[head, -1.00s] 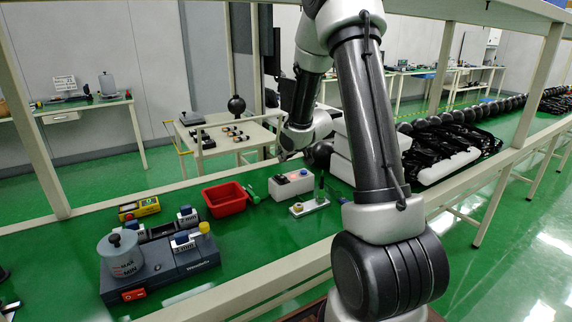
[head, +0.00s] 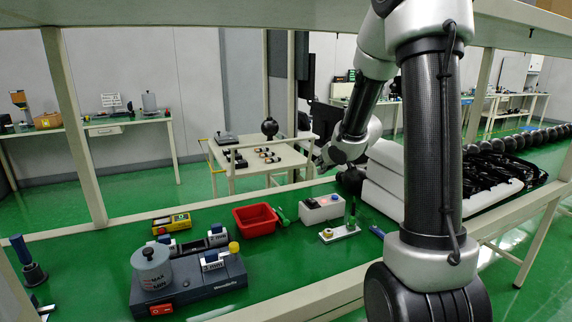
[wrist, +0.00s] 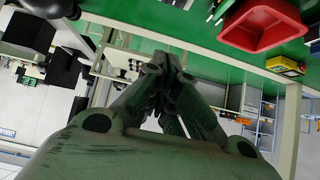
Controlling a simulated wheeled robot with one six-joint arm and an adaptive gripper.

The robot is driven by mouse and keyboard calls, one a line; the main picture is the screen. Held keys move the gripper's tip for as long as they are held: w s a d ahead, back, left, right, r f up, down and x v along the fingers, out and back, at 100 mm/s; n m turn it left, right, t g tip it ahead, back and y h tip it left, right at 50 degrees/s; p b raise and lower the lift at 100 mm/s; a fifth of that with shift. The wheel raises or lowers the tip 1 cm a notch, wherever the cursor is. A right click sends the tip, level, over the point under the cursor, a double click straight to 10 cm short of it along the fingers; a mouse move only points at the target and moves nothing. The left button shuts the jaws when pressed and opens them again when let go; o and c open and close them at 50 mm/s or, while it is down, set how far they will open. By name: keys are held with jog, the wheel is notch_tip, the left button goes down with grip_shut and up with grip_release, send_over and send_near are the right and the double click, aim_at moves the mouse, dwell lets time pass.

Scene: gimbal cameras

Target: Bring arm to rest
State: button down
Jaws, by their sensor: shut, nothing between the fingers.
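My arm rises at the right of the head view and bends over, with its wrist hanging down behind the upper link near the white foam blocks (head: 385,185). My gripper (wrist: 168,75) fills the middle of the wrist view. Its dark fingers meet at the tips and hold nothing. In the head view the gripper's fingers are too small and hidden to make out. In the wrist view the gripper is apart from the red bin (wrist: 265,25), which appears at the top right.
On the green bench stand a grey device (head: 190,280), a yellow meter (head: 171,223), the red bin (head: 256,218), a white box (head: 322,208) and a small plate with a button (head: 340,233). A tray of black parts (head: 492,180) lies right. Bench posts and an overhead shelf frame the space.

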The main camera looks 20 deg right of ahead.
jog(key=s+d+f+m+g+h, duration=0.1)
jog(key=s+d+f+g, duration=0.15)
jog(key=s, duration=0.55)
jog(key=s+d+f+g+h, duration=0.15)
jog(key=s+g, duration=0.25)
jog(key=s, duration=0.4)
jog(key=s+a+r+y, duration=0.1)
jog(key=s+a+r, duration=0.5)
jog(key=s, duration=0.3)
jog(key=s+a+r+y, duration=0.1)
jog(key=s+a+r, duration=0.5)
jog(key=s, duration=0.3)
jog(key=shift+a+r+n+t, duration=0.15)
jog(key=shift+r+n+t, duration=0.15)
jog(key=shift+r+t, duration=0.25)
